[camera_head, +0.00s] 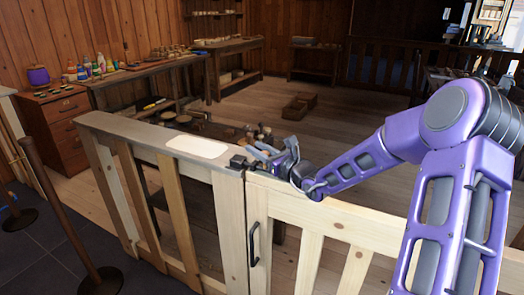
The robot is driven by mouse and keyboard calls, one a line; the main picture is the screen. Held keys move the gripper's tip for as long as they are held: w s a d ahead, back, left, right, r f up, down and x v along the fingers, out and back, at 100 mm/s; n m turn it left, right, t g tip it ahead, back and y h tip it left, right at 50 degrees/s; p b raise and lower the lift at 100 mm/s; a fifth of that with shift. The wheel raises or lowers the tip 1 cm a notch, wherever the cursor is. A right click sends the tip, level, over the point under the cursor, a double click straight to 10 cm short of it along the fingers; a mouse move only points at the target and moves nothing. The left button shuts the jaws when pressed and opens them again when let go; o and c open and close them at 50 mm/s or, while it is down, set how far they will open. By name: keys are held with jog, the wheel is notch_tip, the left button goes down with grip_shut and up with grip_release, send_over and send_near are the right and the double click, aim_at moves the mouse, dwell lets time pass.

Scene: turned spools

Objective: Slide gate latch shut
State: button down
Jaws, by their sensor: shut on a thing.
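A wooden gate (340,225) with a black pull handle (253,244) stands at the lower centre right. Its left edge is beside a pale gate post (231,220), with a narrow dark gap between them. A small dark latch (241,163) sits on top at this joint. My gripper (257,158) is at the latch, reaching in from the right over the gate's top rail. It is shut on what looks like the latch. The fingertips are small here, and the latch bolt's exact position is hard to make out.
A slatted fence panel (110,128) with a white plate (197,147) on its top rail runs left from the post. Rope posts (58,205) stand at the left. Behind are workbenches (150,72) with bottles and turned pieces, and open wooden floor.

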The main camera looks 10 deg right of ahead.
jog(key=shift+a+r, duration=0.1)
jog(key=shift+a, duration=0.1)
jog(key=c, duration=0.6)
grip_release()
jog(key=shift+w, duration=0.1)
jog(key=p+v, duration=0.2)
jog(key=v, duration=1.5)
jog(key=shift+d, duration=0.25)
jog(key=shift+a, duration=0.1)
